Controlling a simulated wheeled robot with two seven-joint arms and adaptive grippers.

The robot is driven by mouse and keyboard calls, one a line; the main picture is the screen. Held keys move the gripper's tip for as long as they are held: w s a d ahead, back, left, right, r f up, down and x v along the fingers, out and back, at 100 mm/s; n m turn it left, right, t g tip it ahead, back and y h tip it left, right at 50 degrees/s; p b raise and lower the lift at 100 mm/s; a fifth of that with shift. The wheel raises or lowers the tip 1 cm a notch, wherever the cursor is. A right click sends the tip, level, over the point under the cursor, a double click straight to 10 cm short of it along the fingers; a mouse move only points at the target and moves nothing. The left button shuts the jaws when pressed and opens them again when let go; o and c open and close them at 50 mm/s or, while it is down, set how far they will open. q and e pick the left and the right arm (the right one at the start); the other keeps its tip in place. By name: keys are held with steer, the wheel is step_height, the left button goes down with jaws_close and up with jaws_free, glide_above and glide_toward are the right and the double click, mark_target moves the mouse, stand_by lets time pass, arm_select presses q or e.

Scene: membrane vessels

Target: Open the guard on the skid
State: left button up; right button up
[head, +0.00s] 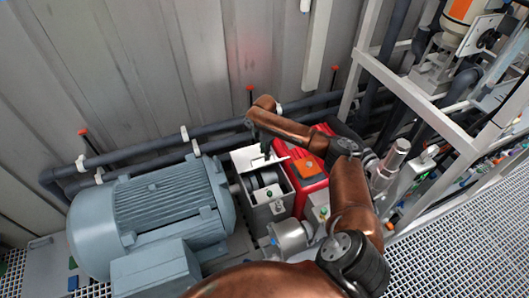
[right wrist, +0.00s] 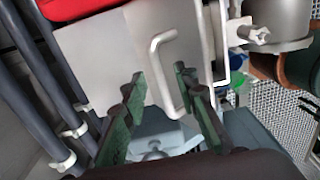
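The guard (head: 279,212) is a light grey metal box between the motor and the red pump. Its inside and a dark grey coupling show from above in the head view. In the right wrist view its flat panel (right wrist: 105,60) carries a bent-rod handle (right wrist: 164,36). The panel looks raised off the box, but its angle is hard to judge. My right gripper (head: 264,151) is over the guard's far side. In the right wrist view its green fingers (right wrist: 160,76) are apart, with the handle between them; firm contact is not visible. My left gripper is out of view.
A big blue-grey motor (head: 150,205) stands left of the guard, and the red pump (head: 312,189) right of it. Dark pipes (head: 215,143) run behind along the corrugated wall. A white frame (head: 415,98) with equipment stands at right; grating floor is clear in front.

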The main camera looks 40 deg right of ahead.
jaws_close()
stand_by(0.3)
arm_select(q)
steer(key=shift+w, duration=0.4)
